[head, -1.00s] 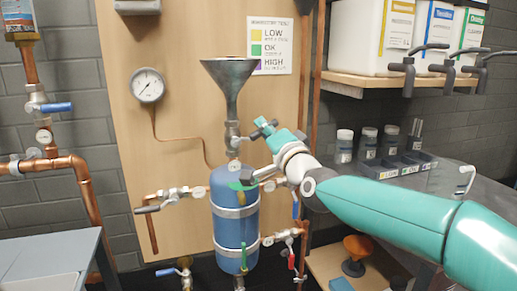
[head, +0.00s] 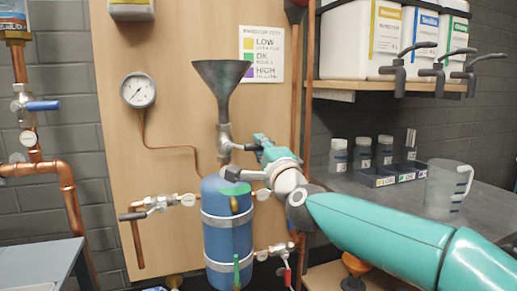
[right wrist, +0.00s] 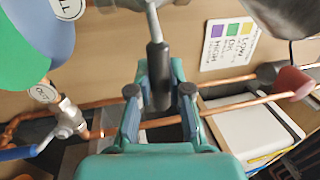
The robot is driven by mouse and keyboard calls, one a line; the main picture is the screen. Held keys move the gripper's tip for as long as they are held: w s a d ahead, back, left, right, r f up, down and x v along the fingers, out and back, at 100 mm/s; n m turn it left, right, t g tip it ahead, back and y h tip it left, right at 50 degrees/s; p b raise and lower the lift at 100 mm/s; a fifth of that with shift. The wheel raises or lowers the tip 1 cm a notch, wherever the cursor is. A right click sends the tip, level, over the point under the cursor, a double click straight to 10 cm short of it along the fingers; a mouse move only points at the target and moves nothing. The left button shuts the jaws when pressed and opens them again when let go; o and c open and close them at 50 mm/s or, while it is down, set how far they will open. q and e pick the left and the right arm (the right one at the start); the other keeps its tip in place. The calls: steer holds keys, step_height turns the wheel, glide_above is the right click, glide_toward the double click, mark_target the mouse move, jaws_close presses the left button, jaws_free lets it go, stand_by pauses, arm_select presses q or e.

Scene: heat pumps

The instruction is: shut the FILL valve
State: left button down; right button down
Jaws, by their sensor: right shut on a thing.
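The FILL valve (head: 225,143) sits on the pipe between the dark funnel (head: 222,85) and the blue tank (head: 228,230). Its lever points right, towards my right gripper (head: 263,146). In the right wrist view, the lever's dark grip (right wrist: 157,72) lies between the two fingers of the right gripper (right wrist: 160,92), which is shut on it. A round tag (right wrist: 68,8) ending in "LL" shows partly at the upper left. The fingertips are small in the head view. My left gripper is not in view.
A pressure gauge (head: 138,90) and a sign (head: 262,53) are on the wooden board. Copper pipes (head: 305,130) run right of the valve. A lower side valve (head: 160,203) is left of the tank. A clear jug (head: 447,190) stands on the right bench.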

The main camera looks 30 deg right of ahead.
steer(key=shift+w+f, duration=0.1)
steer(key=shift+f, duration=0.05)
steer(key=c, duration=1.5)
jaws_free()
steer(key=shift+c, duration=0.2)
steer(key=o, duration=0.5)
steer(key=shift+w+f, duration=0.1)
steer(key=shift+w, duration=0.05)
steer(key=shift+c, duration=0.2)
steer(key=shift+s, duration=0.4)
steer(key=v, duration=1.1)
steer(key=shift+s, duration=0.2)
